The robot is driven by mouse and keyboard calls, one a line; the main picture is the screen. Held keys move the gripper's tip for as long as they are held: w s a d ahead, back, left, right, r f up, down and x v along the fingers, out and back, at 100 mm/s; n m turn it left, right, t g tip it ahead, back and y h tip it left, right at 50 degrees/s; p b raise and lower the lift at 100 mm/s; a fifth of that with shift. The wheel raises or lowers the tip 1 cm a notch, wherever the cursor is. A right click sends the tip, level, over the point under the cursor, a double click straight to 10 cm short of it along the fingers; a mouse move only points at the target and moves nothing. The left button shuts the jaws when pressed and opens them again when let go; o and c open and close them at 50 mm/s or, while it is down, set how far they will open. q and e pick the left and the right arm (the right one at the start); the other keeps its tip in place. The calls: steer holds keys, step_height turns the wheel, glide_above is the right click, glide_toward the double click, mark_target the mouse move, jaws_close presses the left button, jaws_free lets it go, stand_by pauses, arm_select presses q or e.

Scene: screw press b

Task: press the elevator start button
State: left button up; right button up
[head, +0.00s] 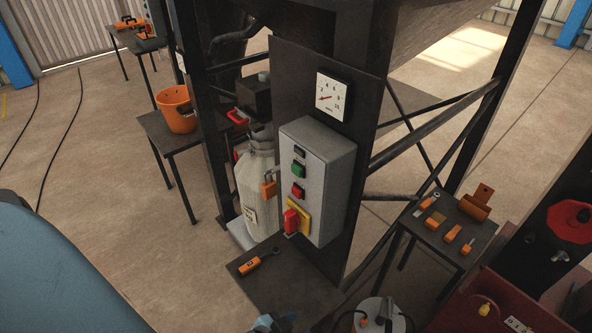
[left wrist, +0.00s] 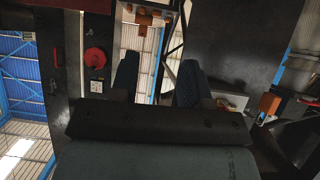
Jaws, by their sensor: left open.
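A grey control box (head: 318,180) is mounted on a dark upright plate in the middle of the head view. On its front are a dark piece at the top, a green button (head: 298,171), a red button (head: 298,191) and a red handle (head: 291,221) on a yellow plate. No readable label tells which is the elevator start. My left gripper shows in the left wrist view (left wrist: 157,72), its two dark blue fingers apart with nothing between them. It is not at the control box.
A gauge (head: 332,97) sits above the box, and an orange padlock (head: 268,187) hangs beside it. A small table (head: 449,246) with orange-handled tools stands right, an orange bucket (head: 176,109) at left. A shelf (head: 290,285) holding an orange-handled tool juts out below the box.

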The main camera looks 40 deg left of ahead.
arm_select(q)
jaws_close()
stand_by(1.8)
